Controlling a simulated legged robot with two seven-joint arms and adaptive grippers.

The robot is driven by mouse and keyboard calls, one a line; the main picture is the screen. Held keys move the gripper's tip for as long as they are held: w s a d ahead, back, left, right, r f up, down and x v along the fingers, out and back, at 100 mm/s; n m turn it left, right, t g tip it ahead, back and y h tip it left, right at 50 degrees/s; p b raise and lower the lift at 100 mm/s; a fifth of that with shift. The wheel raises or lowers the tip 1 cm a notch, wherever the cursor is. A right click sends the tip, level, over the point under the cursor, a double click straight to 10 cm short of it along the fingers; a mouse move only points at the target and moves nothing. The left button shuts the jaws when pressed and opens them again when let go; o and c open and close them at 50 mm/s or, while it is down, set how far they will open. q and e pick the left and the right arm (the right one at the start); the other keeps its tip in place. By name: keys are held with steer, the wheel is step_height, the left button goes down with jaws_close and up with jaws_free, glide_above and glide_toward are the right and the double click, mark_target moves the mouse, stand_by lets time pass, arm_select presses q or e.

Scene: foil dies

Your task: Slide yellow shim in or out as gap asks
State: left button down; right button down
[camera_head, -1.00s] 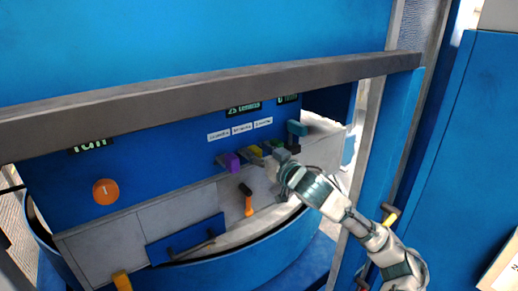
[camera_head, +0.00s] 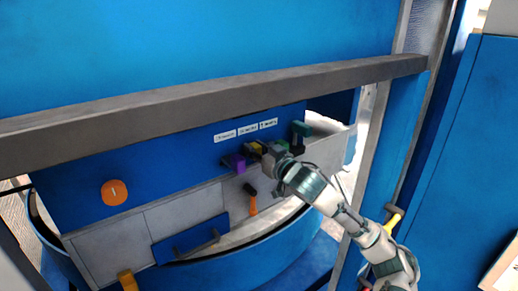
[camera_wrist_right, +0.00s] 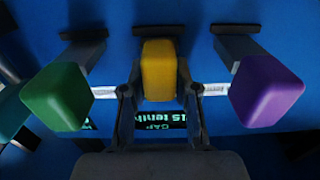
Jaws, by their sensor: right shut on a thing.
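The yellow shim (camera_wrist_right: 159,70) sits between my right gripper's two fingers (camera_wrist_right: 160,95) in the right wrist view. The fingers are shut on its sides. In the head view the yellow shim (camera_head: 256,147) shows only in part beside my right gripper (camera_head: 266,154), which reaches the panel from the right. A purple shim (camera_wrist_right: 266,91) stands apart at right and a green one (camera_wrist_right: 58,97) at left in the wrist view. A green-lit display (camera_wrist_right: 160,127) behind the fingers reads GAP and what looks like 15 tenths, partly hidden. My left gripper is not seen.
A grey beam (camera_head: 200,104) crosses above the blue panel. An orange knob (camera_head: 114,192) is on the panel at left. An orange-handled lever (camera_head: 252,205) stands below the shims. A teal block (camera_head: 301,129) juts out just right of my gripper.

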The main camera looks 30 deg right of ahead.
steer(key=shift+w+f, duration=0.15)
steer(key=shift+w, duration=0.2)
steer(key=shift+s, duration=0.1)
steer(key=c, duration=1)
jaws_free()
steer(key=shift+o, duration=0.6)
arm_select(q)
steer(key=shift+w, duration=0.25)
arm_select(e)
steer(key=shift+w+d, duration=0.2)
